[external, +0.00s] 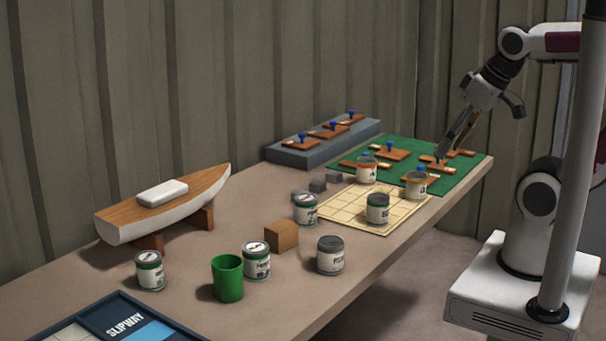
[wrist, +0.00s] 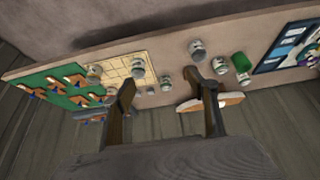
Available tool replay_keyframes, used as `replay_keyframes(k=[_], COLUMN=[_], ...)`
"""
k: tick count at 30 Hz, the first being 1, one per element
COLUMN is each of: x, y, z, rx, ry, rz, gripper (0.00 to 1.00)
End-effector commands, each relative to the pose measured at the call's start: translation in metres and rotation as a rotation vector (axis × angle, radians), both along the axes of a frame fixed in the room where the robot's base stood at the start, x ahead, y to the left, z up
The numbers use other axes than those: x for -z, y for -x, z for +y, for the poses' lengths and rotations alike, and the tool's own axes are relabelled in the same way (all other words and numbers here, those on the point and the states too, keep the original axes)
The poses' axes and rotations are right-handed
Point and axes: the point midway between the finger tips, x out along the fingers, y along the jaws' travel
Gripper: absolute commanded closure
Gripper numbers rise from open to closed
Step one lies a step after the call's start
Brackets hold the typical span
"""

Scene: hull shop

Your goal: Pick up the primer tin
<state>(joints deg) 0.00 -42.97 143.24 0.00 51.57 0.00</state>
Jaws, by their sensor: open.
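Several small paint tins stand upright on the bench, and their lettering is too small to tell surely which is the primer tin. In the external view, white-labelled tins with green bands stand at the front left (external: 150,271), beside the green cup (external: 256,261) and near the middle (external: 306,209). Grey-topped tins stand near the front edge (external: 330,256) and on the grid mat (external: 377,209). An orange-banded tin (external: 366,169) and a yellow-banded tin (external: 415,184) stand further right. My gripper (external: 445,150) is open and empty above the bench's right end; its fingers (wrist: 158,80) show in the wrist view.
A green cup (external: 227,278) and a wooden block (external: 281,236) stand close to tins. A model boat (external: 165,207) lies at the back left, a slipway tray (external: 125,325) at the front left. A green mat (external: 478,165) carries wooden pieces; a grey rack (external: 290,155) stands behind.

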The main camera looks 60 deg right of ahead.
Motion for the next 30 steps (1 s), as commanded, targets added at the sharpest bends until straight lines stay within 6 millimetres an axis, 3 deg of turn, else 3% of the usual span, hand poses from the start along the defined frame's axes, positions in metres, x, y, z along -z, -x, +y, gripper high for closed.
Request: replay_keyframes(k=[2,11,17,30], x=[0.000,0.000,0.002,0.019], y=[0.000,-0.001,-0.013,-0.093], z=[0.000,0.000,-0.001,-0.006], rx=[0.000,0.000,0.001,0.005], ry=[0.000,0.000,0.002,0.014], rz=[0.000,-0.001,-0.011,-0.105], gripper=[0.38,0.38,0.38,0.38])
